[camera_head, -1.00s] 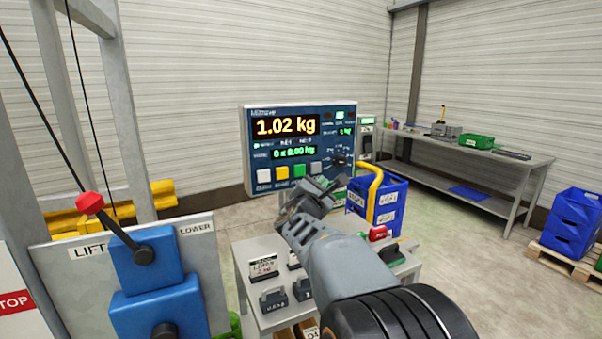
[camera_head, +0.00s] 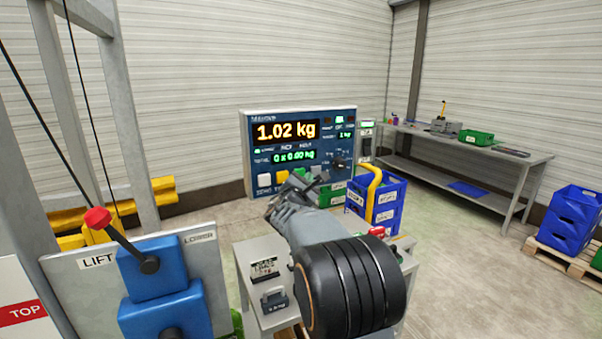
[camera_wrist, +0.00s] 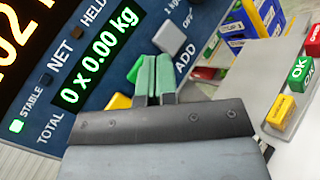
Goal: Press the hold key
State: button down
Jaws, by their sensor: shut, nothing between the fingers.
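The scale panel (camera_head: 345,118) stands ahead and reads 1.02 kg. A white key (camera_head: 264,180) and a yellow key (camera_head: 281,177) show at its lower edge. In the wrist view a green key (camera_wrist: 134,71) shows just left of my gripper's fingertips (camera_wrist: 155,62), partly covered by them. A grey key (camera_wrist: 171,37) lies beyond the fingertips, with the word ADD below it. No key label reading hold is legible; the green key's label is hidden. My gripper (camera_head: 290,186) is shut and empty in front of the panel's lower keys. I cannot tell whether it touches the green key.
A small table (camera_head: 246,262) with labelled weights is below my arm. Blue crates (camera_head: 388,205) and a yellow curved tube (camera_head: 374,195) stand right of the panel. A lift box with a red-knobbed lever (camera_head: 98,218) is at left. A workbench (camera_head: 470,150) is at the back right.

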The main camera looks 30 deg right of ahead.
jog(key=shift+w, duration=0.55)
jog(key=shift+w+d, duration=0.1)
jog(key=shift+w, duration=0.05)
dwell(1.7)
jog(key=shift+w, duration=0.3)
jog(key=shift+w, duration=0.4)
dwell(0.7)
jog(key=shift+s+f+b, duration=0.1)
jog(key=shift+b, duration=0.25)
jog(key=shift+s+b, duration=0.65)
jog(key=shift+s, duration=0.1)
jog(key=shift+s+a+b, duration=0.2)
jog(key=shift+s+b, duration=0.7)
jog(key=shift+s, duration=0.35)
jog(key=shift+s+a+b, duration=0.15)
jog(key=shift+s+b, duration=0.75)
jog(key=shift+s, duration=0.3)
